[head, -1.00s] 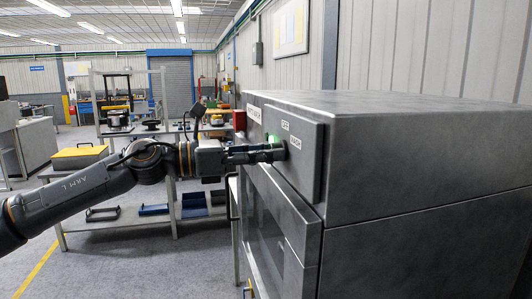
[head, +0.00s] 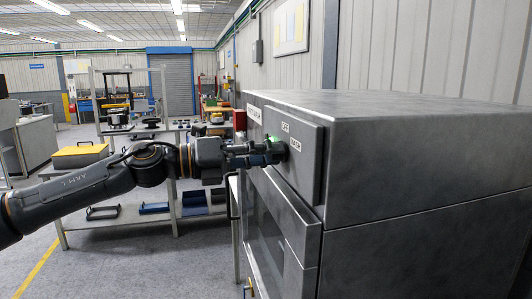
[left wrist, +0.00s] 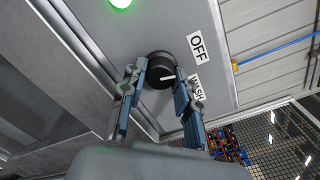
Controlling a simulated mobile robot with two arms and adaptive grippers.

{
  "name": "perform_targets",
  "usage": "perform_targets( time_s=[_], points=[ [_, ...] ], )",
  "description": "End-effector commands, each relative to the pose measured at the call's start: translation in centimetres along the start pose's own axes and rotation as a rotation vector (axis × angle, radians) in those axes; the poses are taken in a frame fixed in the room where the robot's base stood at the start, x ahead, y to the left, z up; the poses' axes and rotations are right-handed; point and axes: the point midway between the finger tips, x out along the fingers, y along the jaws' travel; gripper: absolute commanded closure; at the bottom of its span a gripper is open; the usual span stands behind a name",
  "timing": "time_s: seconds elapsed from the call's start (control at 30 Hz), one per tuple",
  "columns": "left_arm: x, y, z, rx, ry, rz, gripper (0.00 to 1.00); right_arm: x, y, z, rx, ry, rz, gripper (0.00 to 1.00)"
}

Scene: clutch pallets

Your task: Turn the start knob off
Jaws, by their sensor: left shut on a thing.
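The start knob (left wrist: 157,66) is a round black dial with a white pointer mark, on the grey panel (head: 306,175) of a big metal machine. In the left wrist view the pointer lies toward the right, nearer the WASH label (left wrist: 198,85) than the OFF label (left wrist: 196,46). My left gripper (head: 275,149) reaches the panel from the left and is shut on the knob, one finger on each side. In the head view the gripper hides the knob. A green light (left wrist: 121,3) glows beside it. My right gripper is not in view.
The machine's flat top (head: 400,110) extends right, and its glass-front door (head: 262,228) is below the panel. A workbench (head: 130,217) with trays stands behind my left arm. A wire mesh (left wrist: 280,135) shows in the left wrist view. The floor at left front is clear.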

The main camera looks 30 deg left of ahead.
Motion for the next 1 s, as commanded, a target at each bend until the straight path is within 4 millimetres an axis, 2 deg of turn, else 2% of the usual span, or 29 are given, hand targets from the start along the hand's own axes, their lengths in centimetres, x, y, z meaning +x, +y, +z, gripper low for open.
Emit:
perform_targets(
  time_s=[0.4,1.0],
  points=[
    [0.00,-0.09,0.05,-0.219,0.000,-0.001,1.00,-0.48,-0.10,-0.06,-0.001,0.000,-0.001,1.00],
    [0.00,-0.07,0.04,-0.260,-0.001,-0.001,1.00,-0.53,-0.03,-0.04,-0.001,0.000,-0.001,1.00]
  ],
)
